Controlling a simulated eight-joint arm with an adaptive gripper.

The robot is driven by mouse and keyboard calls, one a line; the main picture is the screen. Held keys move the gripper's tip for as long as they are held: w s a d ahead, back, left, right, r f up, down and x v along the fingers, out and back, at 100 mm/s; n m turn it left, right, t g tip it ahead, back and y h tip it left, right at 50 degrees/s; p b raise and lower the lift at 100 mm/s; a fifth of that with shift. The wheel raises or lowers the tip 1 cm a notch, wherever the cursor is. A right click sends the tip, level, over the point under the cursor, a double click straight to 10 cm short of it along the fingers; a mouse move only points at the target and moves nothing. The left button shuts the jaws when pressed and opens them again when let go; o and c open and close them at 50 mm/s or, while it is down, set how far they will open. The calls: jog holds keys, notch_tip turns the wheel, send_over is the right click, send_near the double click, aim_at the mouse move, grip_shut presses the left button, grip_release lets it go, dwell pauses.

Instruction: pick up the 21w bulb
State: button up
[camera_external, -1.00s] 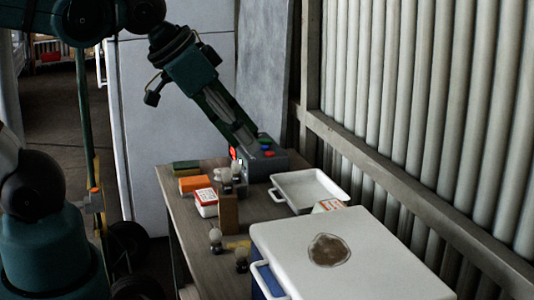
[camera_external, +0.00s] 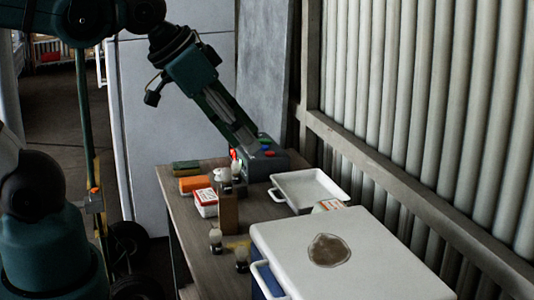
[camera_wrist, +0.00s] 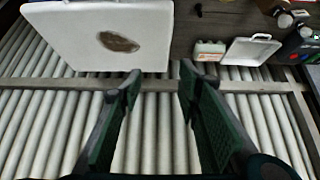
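Several small bulbs with pale glass and dark bases are on the table. Two stand near its front edge in the external view, one bulb (camera_external: 216,238) and another bulb (camera_external: 241,258) to its right. Pale bulb-like shapes (camera_external: 224,175) show by the top of an upright brown block (camera_external: 228,213). I cannot read any marking, so I cannot tell which is the 21w bulb.
The grey box (camera_external: 268,160) has coloured buttons. A white tray (camera_external: 310,187), a red-and-white carton (camera_external: 205,203), an orange block (camera_external: 194,184) and a green block (camera_external: 186,168) lie on the table. A large white cooler lid (camera_external: 380,250) fills the near right. The ribbed wall (camera_external: 430,110) bounds the right.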

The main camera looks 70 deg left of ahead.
jog(key=shift+o, duration=0.6)
jog(key=m+g+b, duration=0.7)
jog(key=m+b, duration=0.1)
jog(key=m, duration=0.6)
send_over(241, 246)
jog(key=f, duration=2.7)
jog(key=shift+d+f, duration=0.1)
jog(key=shift+d, duration=0.1)
jog(key=shift+a+f+m, duration=0.15)
jog(key=shift+f+m, duration=0.15)
jog(key=shift+f, duration=0.05)
jog(key=shift+f+b, duration=0.35)
jog(key=shift+f, duration=0.9)
jog(key=shift+f, duration=0.15)
